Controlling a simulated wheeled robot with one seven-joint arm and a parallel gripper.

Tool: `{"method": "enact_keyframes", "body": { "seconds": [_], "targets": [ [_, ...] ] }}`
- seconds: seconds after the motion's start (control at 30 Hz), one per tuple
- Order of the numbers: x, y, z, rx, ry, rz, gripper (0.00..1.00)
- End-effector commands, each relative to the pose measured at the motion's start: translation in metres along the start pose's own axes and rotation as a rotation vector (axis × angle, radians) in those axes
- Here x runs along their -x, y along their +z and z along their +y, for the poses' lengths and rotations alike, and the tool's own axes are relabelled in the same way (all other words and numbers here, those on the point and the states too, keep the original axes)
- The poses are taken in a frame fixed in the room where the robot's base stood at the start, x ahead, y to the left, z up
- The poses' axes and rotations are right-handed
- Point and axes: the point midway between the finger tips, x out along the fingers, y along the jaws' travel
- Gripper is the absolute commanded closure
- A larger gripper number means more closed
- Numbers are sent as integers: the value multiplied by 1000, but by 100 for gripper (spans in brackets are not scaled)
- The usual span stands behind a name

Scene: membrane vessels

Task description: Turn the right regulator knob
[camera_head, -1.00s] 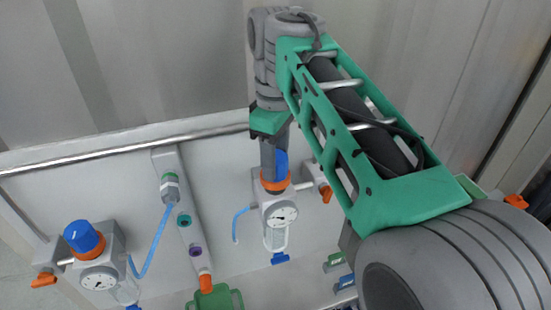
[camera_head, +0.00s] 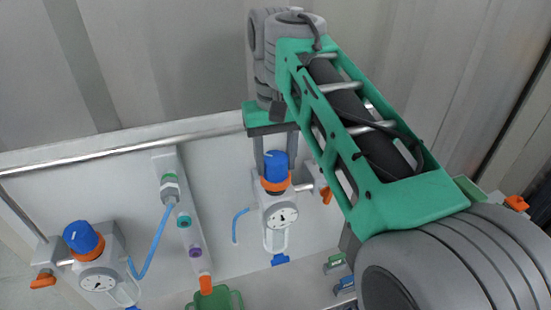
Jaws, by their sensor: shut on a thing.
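The right regulator has a blue knob (camera_head: 275,165) with an orange collar below it, and a round white gauge (camera_head: 282,216) on its grey body. My gripper (camera_head: 275,163) comes down from above. One grey finger stands on the left side of the blue knob and the other on its right side, and it is shut on the knob. The knob's front face shows between the fingers, with a small pale mark near its top. The gauge needle is too small to read surely.
A left regulator with a blue knob (camera_head: 83,236) stands at lower left. A grey manifold (camera_head: 183,215) with a blue hose is between the regulators. A metal rail (camera_head: 110,153) runs behind them. A green container (camera_head: 214,299) is at the bottom. Orange-handled valves flank the regulators.

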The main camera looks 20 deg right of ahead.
Motion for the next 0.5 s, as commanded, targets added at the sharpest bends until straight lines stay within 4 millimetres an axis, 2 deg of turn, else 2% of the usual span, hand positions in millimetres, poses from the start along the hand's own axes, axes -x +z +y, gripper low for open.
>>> {"method": "enact_keyframes", "body": {
  "seconds": [0.2, 0.5],
  "targets": [
    [1, 0, 0, -85, 0, 3, 94],
    [1, 0, 0, -121, 0, 3, 94]
  ]
}}
